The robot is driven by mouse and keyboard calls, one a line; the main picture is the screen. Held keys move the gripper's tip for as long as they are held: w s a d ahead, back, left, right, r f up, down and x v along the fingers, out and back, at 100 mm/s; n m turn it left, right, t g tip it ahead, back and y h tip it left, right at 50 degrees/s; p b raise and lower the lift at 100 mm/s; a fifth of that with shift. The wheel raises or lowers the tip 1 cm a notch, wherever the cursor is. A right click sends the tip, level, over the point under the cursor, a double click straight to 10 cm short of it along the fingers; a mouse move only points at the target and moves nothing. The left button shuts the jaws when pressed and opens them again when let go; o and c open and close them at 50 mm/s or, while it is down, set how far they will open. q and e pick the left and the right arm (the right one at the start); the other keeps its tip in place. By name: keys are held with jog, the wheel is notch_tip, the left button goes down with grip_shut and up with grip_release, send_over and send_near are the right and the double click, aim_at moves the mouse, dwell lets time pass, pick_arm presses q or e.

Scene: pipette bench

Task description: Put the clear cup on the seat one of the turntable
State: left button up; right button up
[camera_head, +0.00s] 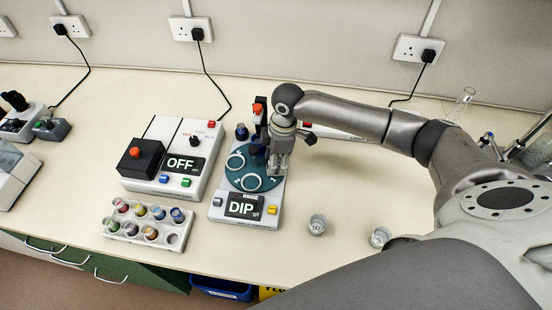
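The turntable (233,176) is a dark teal disc with white seat rings, on a white machine whose screen reads DIP (243,207). One clear cup (317,225) stands upright on the bench right of the machine. A second clear cup (380,237) stands farther right, beside my arm. My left gripper is out of view.
A white box with an OFF screen (184,164) stands left of the turntable machine. A white rack (127,230) of coloured vials lies in front of it. A clear tube (461,104) stands at the back right. Bare bench lies behind the two cups.

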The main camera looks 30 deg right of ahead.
jog(key=shift+o, duration=1)
jog(key=shift+r, duration=0.15)
notch_tip(320, 180, up, 12)
jog(key=d+b, duration=0.1)
jog(key=b, duration=0.2)
jog(key=shift+s+d, duration=0.15)
jog(key=shift+s, duration=0.1)
